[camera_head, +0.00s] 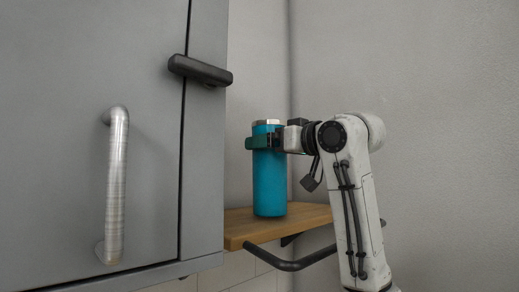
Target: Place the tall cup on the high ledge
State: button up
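The tall cup (270,185) is a blue cylinder with a silver top. It is upright, and its base appears to rest on the wooden ledge (240,226), though a tiny gap cannot be ruled out. My gripper (263,143) reaches in from the right at the cup's upper part. Its dark fingers lie around the cup just below the top, one across the front. The far finger is mostly hidden by the cup, and I cannot see whether the fingers press on it.
A grey cabinet (145,160) with a metal handle (116,185) and a dark latch (200,71) stands close on the left. A dark bar (300,262) runs under the ledge. Grey walls (440,100) meet behind it. The ledge's right part is bare.

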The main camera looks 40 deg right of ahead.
jog(key=shift+s+d+f, duration=0.1)
jog(key=shift+s+f, duration=0.1)
jog(key=shift+s, duration=0.15)
jog(key=shift+f, duration=0.1)
jog(key=o, duration=1)
jog(key=shift+f, duration=0.1)
jog(key=shift+c, duration=0.2)
jog(key=s+b, duration=0.4)
jog(key=s, duration=0.8)
jog(key=shift+d, duration=0.15)
